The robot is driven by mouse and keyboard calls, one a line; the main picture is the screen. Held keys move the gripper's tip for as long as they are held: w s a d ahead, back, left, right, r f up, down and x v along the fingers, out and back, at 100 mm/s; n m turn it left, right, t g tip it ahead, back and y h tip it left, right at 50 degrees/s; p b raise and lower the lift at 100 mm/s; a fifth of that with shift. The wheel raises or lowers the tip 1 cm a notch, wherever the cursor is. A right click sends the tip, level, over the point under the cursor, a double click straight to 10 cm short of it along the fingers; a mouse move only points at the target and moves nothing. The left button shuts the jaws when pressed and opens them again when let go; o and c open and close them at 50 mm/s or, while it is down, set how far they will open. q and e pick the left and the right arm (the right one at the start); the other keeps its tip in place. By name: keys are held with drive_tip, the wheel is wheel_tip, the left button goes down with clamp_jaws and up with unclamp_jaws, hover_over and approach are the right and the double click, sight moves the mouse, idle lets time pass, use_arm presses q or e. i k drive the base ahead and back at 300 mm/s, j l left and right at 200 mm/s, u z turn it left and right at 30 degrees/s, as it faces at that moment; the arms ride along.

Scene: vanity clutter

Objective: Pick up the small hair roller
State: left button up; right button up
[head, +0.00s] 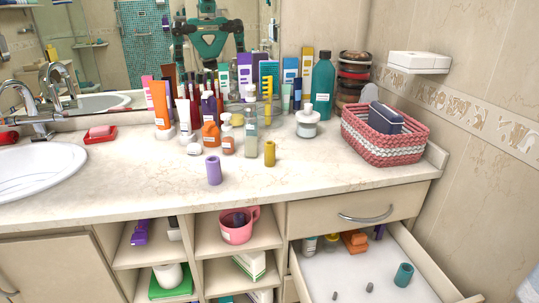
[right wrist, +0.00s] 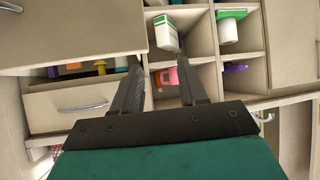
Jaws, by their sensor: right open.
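Several plain cylinders look like hair rollers, and I cannot tell for certain which is the small one. A teal cylinder (head: 403,275) is in the open drawer. My right gripper (right wrist: 162,62) is open in the right wrist view, with nothing held between its fingers. It faces the cabinet's shelf compartments, and no roller shows clearly there. Neither gripper shows directly in the head view, and my left gripper is in no view.
Bottles and tubes crowd the counter's back. A pink-white basket (head: 386,140) stands at right, a sink (head: 40,170) at left. The counter front (head: 130,185) is largely clear. The open drawer (head: 340,270) juts out below. A pink mug (head: 238,228) sits in a compartment.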

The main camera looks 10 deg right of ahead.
sight(270, 146)
drive_tip(key=i+j, duration=0.3)
drive_tip(key=i+j+z, duration=0.15)
drive_tip(key=j+z, duration=0.15)
drive_tip(key=i+j+z, duration=0.15)
drive_tip(key=j+z, duration=0.15)
drive_tip(key=j, duration=0.15)
